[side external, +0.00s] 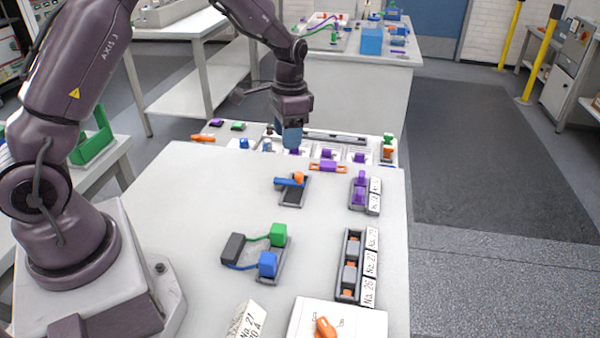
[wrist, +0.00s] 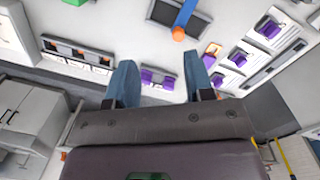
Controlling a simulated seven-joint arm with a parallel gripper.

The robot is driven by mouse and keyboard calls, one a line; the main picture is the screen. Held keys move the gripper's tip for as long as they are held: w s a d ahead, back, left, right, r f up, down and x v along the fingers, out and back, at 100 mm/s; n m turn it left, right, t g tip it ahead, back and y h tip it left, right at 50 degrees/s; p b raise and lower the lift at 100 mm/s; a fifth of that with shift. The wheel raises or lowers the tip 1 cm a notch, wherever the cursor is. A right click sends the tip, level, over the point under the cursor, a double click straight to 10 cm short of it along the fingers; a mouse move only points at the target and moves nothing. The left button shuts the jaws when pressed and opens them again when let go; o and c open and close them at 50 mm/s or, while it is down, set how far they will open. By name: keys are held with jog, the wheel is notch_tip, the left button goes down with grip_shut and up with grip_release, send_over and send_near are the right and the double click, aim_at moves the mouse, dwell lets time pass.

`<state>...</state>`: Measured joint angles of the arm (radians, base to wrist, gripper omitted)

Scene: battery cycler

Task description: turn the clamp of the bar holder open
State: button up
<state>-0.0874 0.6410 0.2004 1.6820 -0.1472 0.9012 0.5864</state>
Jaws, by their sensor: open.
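A dark grey holder (side external: 292,198) with a blue bar (side external: 287,182) lying across it and an orange knob (side external: 298,178) stands near the middle of the bench; it looks like the bar holder and its clamp, though I cannot be sure. In the wrist view the holder (wrist: 163,12), blue bar (wrist: 187,10) and orange knob (wrist: 178,34) show at the top, partly cut off. My gripper (side external: 292,143) points down above the far end of the bench, behind the holder. Its blue fingers are spread apart in the wrist view (wrist: 158,60), with nothing held.
A two-block purple holder (side external: 359,191) stands to the right, with a longer slotted holder (side external: 350,266) nearer. An orange-and-purple piece (side external: 327,167) lies behind the holder. Green (side external: 279,234) and blue (side external: 267,264) connectors with cables sit in front. The left bench surface is clear.

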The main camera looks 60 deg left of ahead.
aim_at(300, 173)
jog(key=w+f+m, duration=0.1)
jog(key=f, duration=0.3)
jog(key=w+f+m, duration=0.1)
jog(key=f, duration=0.3)
jog(key=w+a+f+m, duration=0.1)
jog(key=w+f, duration=0.1)
jog(key=f, duration=0.3)
jog(key=shift+a+t, duration=0.1)
jog(key=shift+t, duration=0.3)
jog(key=shift+c, duration=0.4)
grip_shut()
